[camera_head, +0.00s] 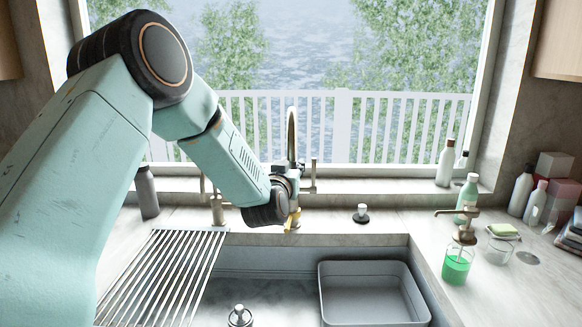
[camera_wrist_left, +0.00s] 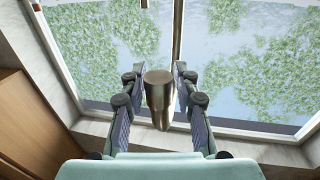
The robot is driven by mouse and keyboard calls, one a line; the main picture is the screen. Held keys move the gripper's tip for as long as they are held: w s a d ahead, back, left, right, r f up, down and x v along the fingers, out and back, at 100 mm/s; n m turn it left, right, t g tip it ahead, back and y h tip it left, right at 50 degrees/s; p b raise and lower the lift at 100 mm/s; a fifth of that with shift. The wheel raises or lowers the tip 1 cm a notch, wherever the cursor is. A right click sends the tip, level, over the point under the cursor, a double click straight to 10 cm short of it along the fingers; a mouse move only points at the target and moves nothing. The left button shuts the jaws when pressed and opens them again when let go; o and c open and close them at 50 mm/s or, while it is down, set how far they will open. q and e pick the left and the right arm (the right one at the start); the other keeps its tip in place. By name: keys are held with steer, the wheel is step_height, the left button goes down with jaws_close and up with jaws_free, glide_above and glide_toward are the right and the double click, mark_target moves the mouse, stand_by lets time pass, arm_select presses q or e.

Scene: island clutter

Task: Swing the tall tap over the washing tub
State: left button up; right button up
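The tall tap (camera_head: 291,136) stands behind the sink in front of the window, its upright neck rising above my left gripper (camera_head: 291,186). The gripper hides the tap's lower part. In the left wrist view, a brownish metal cylinder of the tap (camera_wrist_left: 159,98) lies between the two fingers of my left gripper (camera_wrist_left: 157,78). The fingers are apart, one on each side, with a narrow gap seeming to show beside the metal. The grey washing tub (camera_head: 374,314) sits in the right part of the sink. My right gripper is in neither view.
A slatted drying rack (camera_head: 163,275) covers the sink's left side. A dark bottle (camera_head: 147,192) stands behind it. A green soap dispenser (camera_head: 457,262) and several bottles stand on the right counter. A small stopper-like piece (camera_head: 361,213) sits on the back ledge.

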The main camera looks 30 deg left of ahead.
arm_select(q)
steer(key=shift+s+d+r, duration=0.15)
steer(key=shift+s+r, duration=0.1)
jaws_close()
steer(key=shift+w, duration=0.15)
